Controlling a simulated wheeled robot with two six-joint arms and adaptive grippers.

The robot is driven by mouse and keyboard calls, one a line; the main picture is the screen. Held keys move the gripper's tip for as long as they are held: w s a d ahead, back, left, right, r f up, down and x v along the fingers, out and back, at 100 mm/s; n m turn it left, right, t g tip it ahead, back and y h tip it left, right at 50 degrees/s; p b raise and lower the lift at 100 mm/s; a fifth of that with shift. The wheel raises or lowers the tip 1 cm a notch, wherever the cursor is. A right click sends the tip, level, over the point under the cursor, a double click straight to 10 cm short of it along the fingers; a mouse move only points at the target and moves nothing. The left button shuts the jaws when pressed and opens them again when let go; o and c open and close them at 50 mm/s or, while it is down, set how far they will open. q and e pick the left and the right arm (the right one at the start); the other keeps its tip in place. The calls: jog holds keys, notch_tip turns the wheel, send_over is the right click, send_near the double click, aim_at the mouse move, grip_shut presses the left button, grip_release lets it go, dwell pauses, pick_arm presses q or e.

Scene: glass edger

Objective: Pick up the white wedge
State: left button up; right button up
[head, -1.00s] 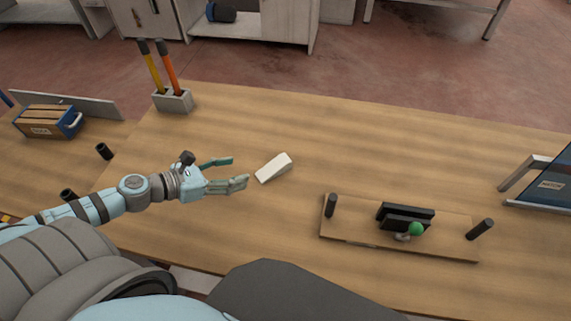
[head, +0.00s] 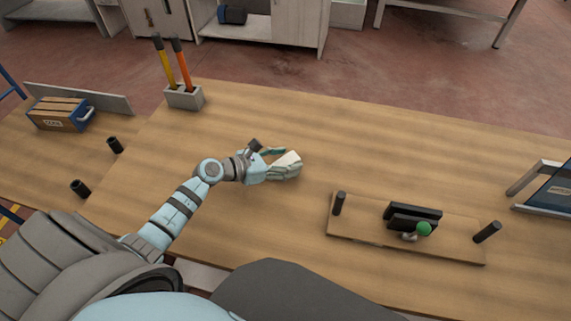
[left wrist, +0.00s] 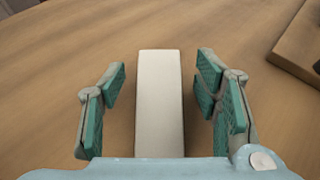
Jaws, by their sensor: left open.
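The white wedge (head: 289,160) lies on the wooden table, partly hidden by my left gripper in the head view. My left gripper (head: 285,162) is open around it, one finger on each side. In the left wrist view the wedge (left wrist: 160,100) lies lengthwise between the two green-padded fingers of the left gripper (left wrist: 163,100). A gap shows on both sides, so neither finger appears to touch it. My right gripper is not in view.
A wooden fixture board (head: 350,228) with black posts, a black clamp and a green knob (head: 424,229) stands to the right. A grey holder (head: 184,97) with two tools stands at the back left. A blue box (head: 60,114) sits far left. The table behind the wedge is clear.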

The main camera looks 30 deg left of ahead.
pick_arm(q)
grip_shut()
